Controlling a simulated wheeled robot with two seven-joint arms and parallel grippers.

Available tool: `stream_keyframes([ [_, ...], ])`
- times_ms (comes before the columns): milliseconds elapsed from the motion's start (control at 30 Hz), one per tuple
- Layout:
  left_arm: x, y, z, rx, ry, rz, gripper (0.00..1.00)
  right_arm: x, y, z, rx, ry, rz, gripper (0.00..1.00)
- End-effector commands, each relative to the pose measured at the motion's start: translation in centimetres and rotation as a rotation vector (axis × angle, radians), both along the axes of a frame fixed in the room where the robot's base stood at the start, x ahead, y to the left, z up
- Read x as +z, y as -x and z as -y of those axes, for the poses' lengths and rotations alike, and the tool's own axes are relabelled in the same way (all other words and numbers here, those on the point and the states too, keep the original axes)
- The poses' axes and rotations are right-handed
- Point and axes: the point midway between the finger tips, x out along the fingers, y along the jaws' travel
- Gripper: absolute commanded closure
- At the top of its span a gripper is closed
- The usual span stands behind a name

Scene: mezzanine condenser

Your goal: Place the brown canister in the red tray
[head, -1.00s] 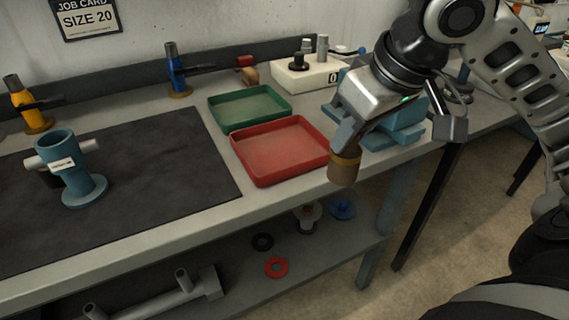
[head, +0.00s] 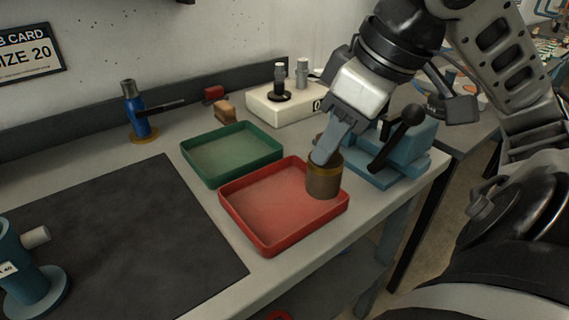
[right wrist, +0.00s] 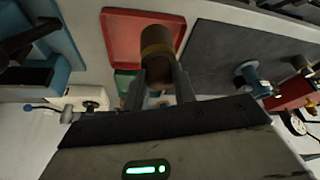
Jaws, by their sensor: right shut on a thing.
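The brown canister (head: 324,180) with a yellowish band is held upright by my right gripper (head: 328,155), whose fingers are shut on its upper part. In the head view the canister appears over the right side of the red tray (head: 262,243), inside its right rim. I cannot tell whether its base touches the tray floor. In the right wrist view the canister (right wrist: 157,45) sits between the two fingers (right wrist: 160,82), with the red tray (right wrist: 122,42) behind it. My left gripper is not in view.
A green tray (head: 232,155) adjoins the red tray at the back left. A blue vise (head: 400,160) with a dark handle stands close on the right. A white block (head: 285,106) with fittings is behind. A dark mat (head: 110,240) covers the bench at left.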

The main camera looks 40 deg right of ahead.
Motion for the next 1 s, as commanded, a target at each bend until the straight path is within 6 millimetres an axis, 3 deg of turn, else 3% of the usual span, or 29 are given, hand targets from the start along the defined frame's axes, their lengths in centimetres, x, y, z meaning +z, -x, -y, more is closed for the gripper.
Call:
stream_keyframes([
  [267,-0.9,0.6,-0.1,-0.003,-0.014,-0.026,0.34,-2.9,-5.9,3.0,-0.006,-0.001,-0.005,1.00],
  [433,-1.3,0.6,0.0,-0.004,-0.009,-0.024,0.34,-6.2,-8.3,4.1,-0.002,-0.002,-0.004,1.00],
  [767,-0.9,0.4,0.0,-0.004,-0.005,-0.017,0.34,-8.5,-10.1,5.0,-0.001,0.000,0.000,1.00],
  [1000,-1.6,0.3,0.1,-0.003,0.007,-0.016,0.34,-11.9,-10.3,5.1,0.001,-0.001,-0.001,1.00],
])
